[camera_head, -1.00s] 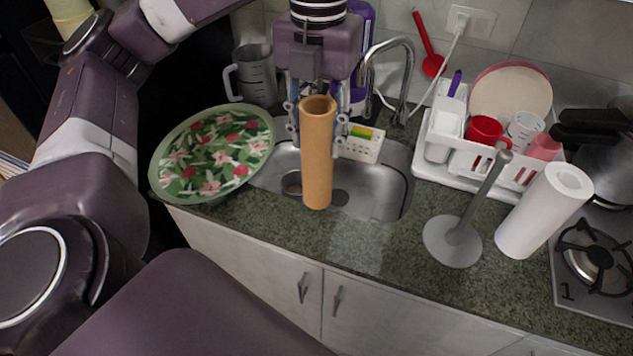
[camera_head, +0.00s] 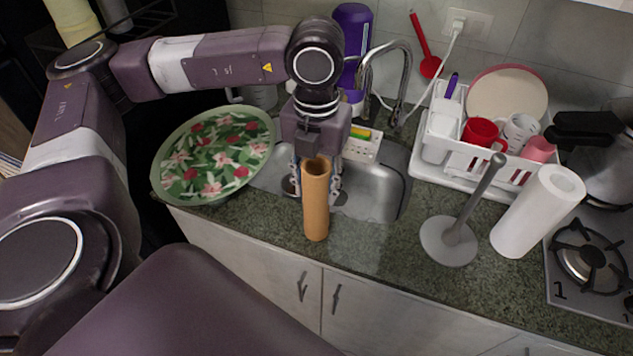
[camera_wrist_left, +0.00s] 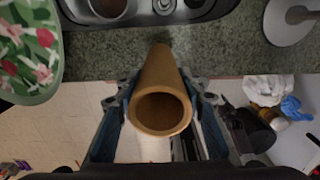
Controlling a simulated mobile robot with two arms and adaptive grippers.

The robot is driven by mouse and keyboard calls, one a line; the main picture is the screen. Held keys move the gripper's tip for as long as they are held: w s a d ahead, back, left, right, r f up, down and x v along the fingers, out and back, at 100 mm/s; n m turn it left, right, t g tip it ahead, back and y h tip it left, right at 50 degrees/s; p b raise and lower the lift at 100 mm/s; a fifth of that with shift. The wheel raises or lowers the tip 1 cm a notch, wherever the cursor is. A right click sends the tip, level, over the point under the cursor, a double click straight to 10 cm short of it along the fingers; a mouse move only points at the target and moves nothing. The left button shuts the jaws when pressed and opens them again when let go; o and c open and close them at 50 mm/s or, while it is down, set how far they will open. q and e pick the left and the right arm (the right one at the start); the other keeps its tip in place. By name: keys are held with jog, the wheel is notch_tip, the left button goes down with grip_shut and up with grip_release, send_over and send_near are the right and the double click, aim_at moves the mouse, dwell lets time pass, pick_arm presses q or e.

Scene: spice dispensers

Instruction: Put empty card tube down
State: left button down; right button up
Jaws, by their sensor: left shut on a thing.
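The empty card tube (camera_head: 316,205) is brown, hollow and upright in the head view, in front of the sink at the counter's front edge. My left gripper (camera_head: 316,185) is shut on it, with fingers on both sides near its upper part. In the left wrist view the tube (camera_wrist_left: 160,95) points away from the camera, its open end towards me, between the fingers of the left gripper (camera_wrist_left: 163,110). Its far end overlaps the edge of the counter (camera_wrist_left: 215,50); I cannot tell whether it touches. My right gripper is not in view.
A floral tray (camera_head: 212,155) lies left of the sink (camera_head: 375,190). A grey paper towel holder (camera_head: 450,240) and a white roll (camera_head: 538,212) stand to the right, before a white dish rack (camera_head: 460,160). Counter (camera_head: 365,245) between tube and holder is clear.

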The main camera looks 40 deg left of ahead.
pick_arm(q)
jog(key=shift+f+b, duration=0.2)
jog(key=shift+b, duration=0.1)
jog(key=c, duration=1.3)
grip_release()
jog(key=shift+r, duration=0.1)
jog(key=shift+o, duration=0.2)
jog(key=shift+r, duration=0.35)
notch_tip(320, 180, up, 12)
jog(key=b, duration=0.1)
jog(key=shift+f+b, duration=0.2)
jog(key=shift+b, duration=0.15)
